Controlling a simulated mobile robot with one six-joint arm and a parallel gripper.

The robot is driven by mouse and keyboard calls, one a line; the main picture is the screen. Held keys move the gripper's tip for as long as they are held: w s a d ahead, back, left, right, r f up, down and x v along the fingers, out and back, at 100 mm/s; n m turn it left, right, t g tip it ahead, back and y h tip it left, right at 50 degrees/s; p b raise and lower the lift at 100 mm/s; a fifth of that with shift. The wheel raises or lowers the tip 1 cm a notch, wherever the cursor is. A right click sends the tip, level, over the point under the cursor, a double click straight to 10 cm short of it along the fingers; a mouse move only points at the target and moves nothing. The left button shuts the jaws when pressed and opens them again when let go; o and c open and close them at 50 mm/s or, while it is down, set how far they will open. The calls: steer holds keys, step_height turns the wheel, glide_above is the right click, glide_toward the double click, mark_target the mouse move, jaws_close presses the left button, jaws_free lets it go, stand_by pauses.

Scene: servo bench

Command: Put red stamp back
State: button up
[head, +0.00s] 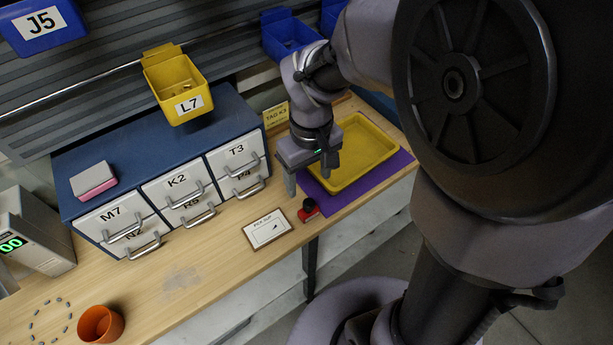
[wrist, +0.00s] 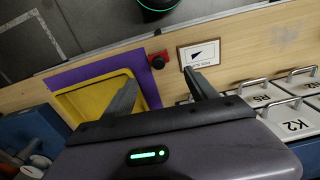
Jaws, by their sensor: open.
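The red stamp (head: 308,210) with a dark round top stands on the wooden bench near its front edge, between a small framed card (head: 267,229) and the purple mat (head: 343,197). It also shows in the wrist view (wrist: 157,61), beyond my fingertips. My gripper (head: 308,182) points down above the bench, behind the stamp and by the yellow tray's left end. In the wrist view my gripper (wrist: 161,77) is open and empty, its fingers apart from the stamp.
A yellow tray (head: 394,151) lies on the purple mat. A blue cabinet (head: 152,132) with labelled drawers and protruding handles stands at left, a pink and grey block (head: 93,179) on top. A yellow bin (head: 180,85) hangs above. An orange cup (head: 100,325) stands at front left.

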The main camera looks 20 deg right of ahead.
steer(key=s+a+r+m+t+y, duration=0.1)
steer(key=s+a+r+m+t, duration=0.1)
steer(key=s+r+m+t, duration=0.3)
steer(key=s+a+r+m+y, duration=0.1)
steer(key=s+a+r+m, duration=0.1)
steer(key=s+r, duration=0.5)
steer(key=f+b, duration=0.5)
steer(key=shift+w, duration=0.3)
